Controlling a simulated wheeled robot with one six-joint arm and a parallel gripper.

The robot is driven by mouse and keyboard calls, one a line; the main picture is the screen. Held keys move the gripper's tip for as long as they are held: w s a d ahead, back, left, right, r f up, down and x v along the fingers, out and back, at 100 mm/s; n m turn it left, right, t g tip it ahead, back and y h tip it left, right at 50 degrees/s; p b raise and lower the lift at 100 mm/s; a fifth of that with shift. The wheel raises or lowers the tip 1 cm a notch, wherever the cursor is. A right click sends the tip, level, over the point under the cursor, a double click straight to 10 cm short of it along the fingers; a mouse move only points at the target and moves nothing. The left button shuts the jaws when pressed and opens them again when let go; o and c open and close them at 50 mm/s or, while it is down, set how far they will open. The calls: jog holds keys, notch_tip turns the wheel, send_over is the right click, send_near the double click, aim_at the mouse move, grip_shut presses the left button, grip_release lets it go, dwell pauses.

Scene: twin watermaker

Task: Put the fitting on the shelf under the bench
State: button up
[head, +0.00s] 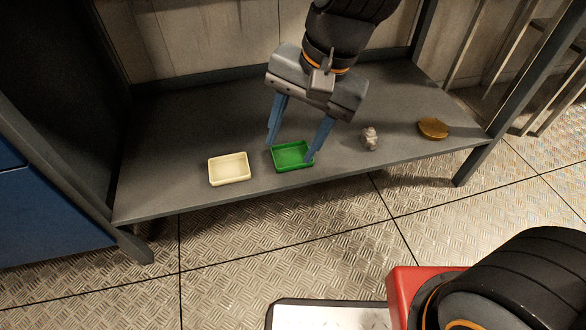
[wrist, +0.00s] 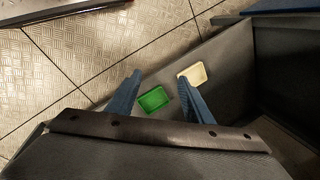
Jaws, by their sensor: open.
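A small grey metallic lump, which looks like the fitting (head: 369,138), sits on the dark grey shelf (head: 185,130) under the bench, to the right of my gripper. It does not show in the wrist view. My gripper (head: 290,151) is open and empty, pointing down over the shelf, with its blue fingers either side of the green tray (head: 292,157) in the picture. The wrist view shows the two fingers (wrist: 159,77) apart, with the empty green tray (wrist: 154,99) between them. I cannot tell how high the fingertips are above the tray.
An empty cream tray (head: 229,168) lies left of the green one. A round brown-gold disc (head: 433,128) lies at the shelf's right. Bench legs (head: 500,105) and a back wall bound the shelf. A blue cabinet (head: 40,215) stands at the left. The shelf's left part is clear.

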jog(key=s+r+n+h, duration=0.1)
jog(key=s+r+n, duration=0.1)
jog(key=s+n, duration=0.7)
jog(key=shift+d+n+g, duration=0.15)
jog(key=shift+n+g, duration=0.15)
jog(key=shift+n, duration=0.7)
jog(key=shift+s+r, duration=0.1)
jog(key=shift+r, duration=0.25)
jog(key=shift+r+m+p, duration=0.3)
jog(key=shift+r+p, duration=0.15)
jog(key=shift+p, duration=0.2)
jog(key=shift+d+r+p, duration=0.1)
jog(key=shift+r+p, duration=0.2)
jog(key=d+r+m+p, duration=0.2)
jog(key=d+r+p, duration=0.5)
jog(key=p, duration=0.5)
jog(key=d+r+m+h+p, duration=0.1)
jog(key=d+r+p, duration=0.5)
jog(key=r+p, duration=0.6)
jog(key=d+r+m+h+p, duration=0.1)
jog(key=d+r+m+p, duration=0.2)
jog(key=d+r+p, duration=0.4)
notch_tip(320, 180, up, 3)
jog(key=p, duration=0.7)
jog(key=shift+d+m, duration=0.35)
jog(key=shift+m, duration=0.05)
